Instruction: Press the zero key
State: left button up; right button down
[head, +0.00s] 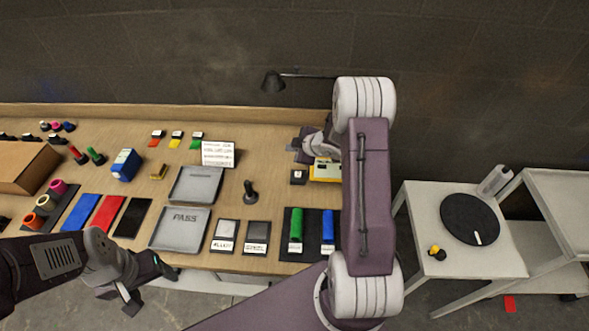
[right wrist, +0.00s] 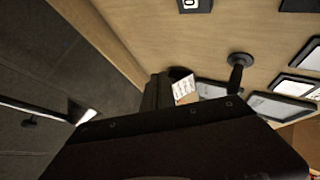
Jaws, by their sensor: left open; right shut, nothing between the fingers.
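The zero key (head: 298,177) is a small dark block with a white label, on the table just left of a yellow device (head: 325,171). In the right wrist view, a dark block with a white "0" label (right wrist: 190,4) shows at the top edge, partly cut off. My right gripper (head: 296,147) is over the back of the table, beyond the key in the head view, partly hidden by its own arm. It is shut and empty and appears apart from the key. My left gripper (head: 148,286) is open and empty at the table's front edge.
A dark upright stand (head: 250,192) stands left of the key. Grey trays (head: 180,229), a white text card (head: 218,154) and a black mat with green and blue cylinders (head: 312,225) lie around. A lamp (head: 273,82) is behind.

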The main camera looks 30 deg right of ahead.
aim_at(300, 175)
jog(key=shift+m+h, duration=0.3)
jog(key=shift+m, duration=0.2)
jog(key=d+f+b, duration=0.1)
jog(key=f+b, duration=0.1)
jog(key=f, duration=0.1)
jog(key=s+f+b, duration=0.1)
jog(key=f+b, duration=0.2)
jog(key=d+f+b, duration=0.1)
jog(key=f+b, duration=0.1)
jog(key=f, duration=0.2)
jog(key=shift+s+d, duration=0.3)
jog(key=shift+d, duration=0.05)
jog(key=shift+w+a+f+b, duration=0.1)
jog(key=shift+f+b, duration=0.15)
jog(key=shift+b, duration=0.15)
pick_arm(q)
notch_tip(300, 175, down, 8)
jog(key=shift+w+a+r, duration=0.2)
jog(key=shift+w+a, duration=0.05)
jog(key=shift+w, duration=0.05)
dwell(0.5)
jog(key=shift+f, duration=0.25)
pick_arm(e)
jog(key=shift+f, duration=0.35)
